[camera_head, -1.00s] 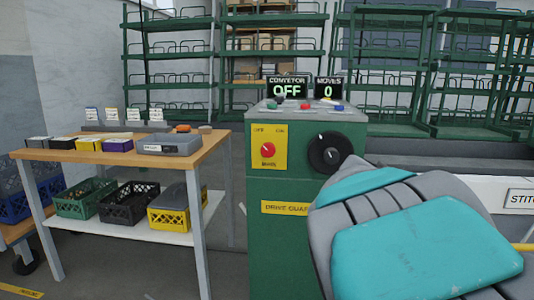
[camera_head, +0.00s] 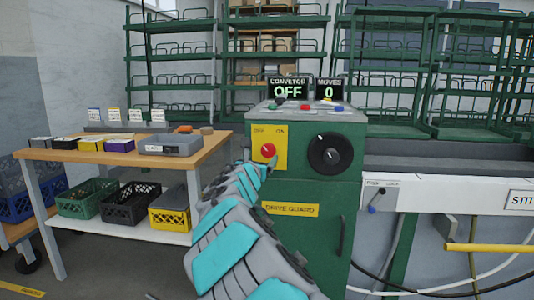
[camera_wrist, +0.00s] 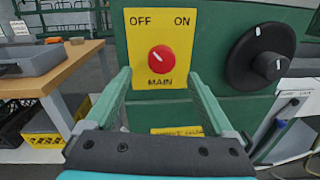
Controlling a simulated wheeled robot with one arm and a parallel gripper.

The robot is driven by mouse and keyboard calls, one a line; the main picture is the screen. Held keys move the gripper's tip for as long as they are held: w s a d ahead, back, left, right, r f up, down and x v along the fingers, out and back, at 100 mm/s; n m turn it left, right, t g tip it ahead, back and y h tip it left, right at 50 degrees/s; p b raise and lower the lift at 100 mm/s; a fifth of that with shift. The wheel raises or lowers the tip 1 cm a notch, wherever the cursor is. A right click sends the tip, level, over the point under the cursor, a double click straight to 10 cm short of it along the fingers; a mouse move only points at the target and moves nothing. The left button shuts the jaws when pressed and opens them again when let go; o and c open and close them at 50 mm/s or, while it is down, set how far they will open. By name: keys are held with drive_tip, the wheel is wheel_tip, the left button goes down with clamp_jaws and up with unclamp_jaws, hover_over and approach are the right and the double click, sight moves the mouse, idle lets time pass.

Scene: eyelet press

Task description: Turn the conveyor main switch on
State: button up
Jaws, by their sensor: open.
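The conveyor main switch is a red round knob (camera_head: 268,151) on a yellow plate (camera_wrist: 180,91) marked OFF at upper left, ON at upper right and MAIN below. In the wrist view the red knob (camera_wrist: 161,60) has a white mark pointing up-left, toward OFF. The conveyor display (camera_head: 288,89) reads OFF. My gripper (camera_wrist: 160,74) is open and empty. Its two fingers point at the plate, one on each side of the knob in the picture. I cannot tell how far the tips are from the panel. In the head view my arm covers part of the plate.
A large black dial (camera_head: 330,153) sits right of the switch on the green cabinet (camera_head: 310,246). Small coloured buttons (camera_head: 305,108) are on its top. A blue-tipped lever (camera_head: 375,204) hangs at right. A wooden table (camera_head: 215,146) with boxes stands at left.

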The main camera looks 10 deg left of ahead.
sight(268, 151)
drive_tip(key=shift+w+d+p, duration=0.2)
drive_tip(key=shift+w+d, duration=0.05)
drive_tip(key=shift+w, duration=1.4)
drive_tip(key=shift+w+d+p, duration=0.15)
drive_tip(key=shift+w+d, duration=0.05)
drive_tip(key=shift+w, duration=1.4)
drive_tip(key=c, duration=1.4)
